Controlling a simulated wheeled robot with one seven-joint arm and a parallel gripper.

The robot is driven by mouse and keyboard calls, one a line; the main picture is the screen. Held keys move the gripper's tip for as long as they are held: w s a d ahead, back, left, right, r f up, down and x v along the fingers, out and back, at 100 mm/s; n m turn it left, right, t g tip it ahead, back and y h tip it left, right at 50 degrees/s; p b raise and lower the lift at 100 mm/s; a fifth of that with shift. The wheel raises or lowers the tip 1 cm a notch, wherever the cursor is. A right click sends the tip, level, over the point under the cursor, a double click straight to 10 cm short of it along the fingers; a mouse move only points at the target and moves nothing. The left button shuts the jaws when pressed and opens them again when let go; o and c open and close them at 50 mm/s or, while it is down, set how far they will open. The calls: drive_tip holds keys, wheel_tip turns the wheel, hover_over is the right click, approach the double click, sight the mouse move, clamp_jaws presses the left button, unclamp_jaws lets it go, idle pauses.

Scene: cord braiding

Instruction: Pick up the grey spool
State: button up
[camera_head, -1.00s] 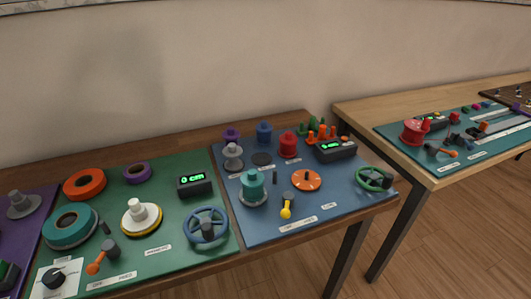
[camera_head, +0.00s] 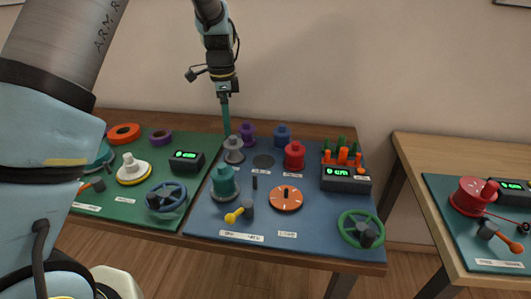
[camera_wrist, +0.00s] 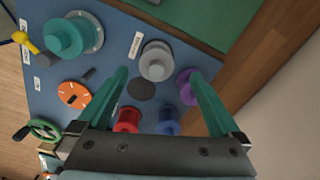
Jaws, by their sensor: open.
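The grey spool (camera_head: 234,150) stands upright at the back left of the blue mat (camera_head: 205,221). In the wrist view the grey spool (camera_wrist: 156,62) lies ahead of the gap between my fingertips. My gripper (camera_head: 226,128) has teal fingers and points down above the back of the blue mat, just behind and left of the spool in the head view. In the wrist view my gripper (camera_wrist: 158,76) is open, with nothing between its fingers. The red spool (camera_wrist: 128,118) and blue spool (camera_wrist: 168,122) show between the fingers, farther below.
A purple spool (camera_head: 246,135) stands close behind the grey one, near a finger in the wrist view. A teal spool (camera_head: 224,184) stands in front. A flat dark disc (camera_head: 263,161) lies to the right. A black display (camera_head: 345,177) and orange pegs (camera_head: 343,155) are farther right.

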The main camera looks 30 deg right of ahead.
sight(234, 136)
drive_tip(key=shift+s+d+f, duration=0.5)
drive_tip(key=shift+d+f, duration=0.15)
drive_tip(key=shift+d, duration=0.05)
wheel_tip(234, 136, down, 4)
drive_tip(key=shift+r+p, duration=0.15)
drive_tip(key=shift+p, duration=0.55)
drive_tip(key=shift+a+f+p, duration=0.15)
drive_tip(key=shift+f+p, duration=0.55)
drive_tip(key=shift+f, duration=0.8)
drive_tip(key=shift+a+f+p, duration=0.1)
drive_tip(key=shift+f+p, duration=0.55)
drive_tip(key=shift+f, duration=0.85)
drive_tip(key=c, duration=1.2)
